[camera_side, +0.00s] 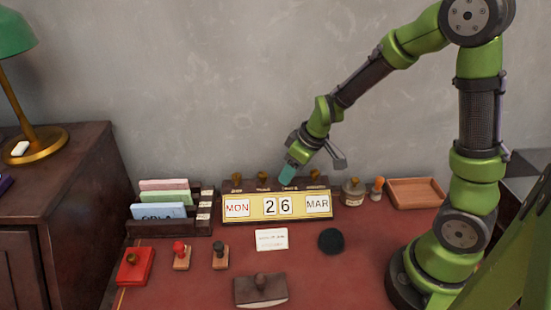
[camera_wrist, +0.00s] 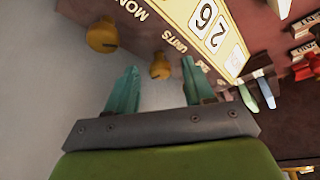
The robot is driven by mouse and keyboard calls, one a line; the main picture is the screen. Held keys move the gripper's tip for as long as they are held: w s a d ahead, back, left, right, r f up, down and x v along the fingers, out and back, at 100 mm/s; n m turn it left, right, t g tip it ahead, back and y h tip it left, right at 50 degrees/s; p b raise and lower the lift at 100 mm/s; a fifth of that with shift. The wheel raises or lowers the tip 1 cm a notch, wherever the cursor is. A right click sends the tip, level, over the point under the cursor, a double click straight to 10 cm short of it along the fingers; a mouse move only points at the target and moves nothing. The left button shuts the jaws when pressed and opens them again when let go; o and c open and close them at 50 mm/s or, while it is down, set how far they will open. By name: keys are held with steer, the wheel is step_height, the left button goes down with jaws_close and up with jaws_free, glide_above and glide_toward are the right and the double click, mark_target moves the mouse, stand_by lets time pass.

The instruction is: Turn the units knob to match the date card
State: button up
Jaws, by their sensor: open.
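The desk calendar (camera_side: 277,207) stands on the red desk top and reads MON, 26, MAR, with a row of brass knobs along its top. The white date card (camera_side: 271,239) lies in front of it; its writing is too small to read. My gripper (camera_side: 288,180) is over the calendar's top, at the third knob from the left, and hides that knob in the side view. In the wrist view, my open gripper (camera_wrist: 159,68) points at the units knob (camera_wrist: 160,66), which shows between and beyond the two teal fingertips beside the UNITS label. I cannot tell whether they touch it.
The month knob (camera_wrist: 102,35) is close to the units knob. A card rack (camera_side: 168,226) stands left of the calendar. An ink bottle (camera_side: 353,192) and wooden tray (camera_side: 414,192) are on the right. Stamps, a black disc (camera_side: 331,240) and a blotter (camera_side: 261,290) lie in front.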

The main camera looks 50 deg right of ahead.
steer(key=shift+c, duration=0.5)
jaws_close()
steer(key=shift+m, duration=0.3)
steer(key=m, duration=0.1)
steer(key=m+h, duration=0.1)
steer(key=m, duration=0.1)
steer(key=m+h, duration=0.1)
steer(key=m, duration=0.1)
steer(key=shift+a, duration=0.35)
steer(key=m+g+h, duration=0.1)
steer(key=m, duration=0.2)
steer(key=m+h, duration=0.1)
steer(key=m, duration=0.3)
steer(key=shift+w+a+g, duration=0.15)
steer(key=shift+g, duration=0.25)
steer(key=shift+o, duration=0.5)
jaws_free()
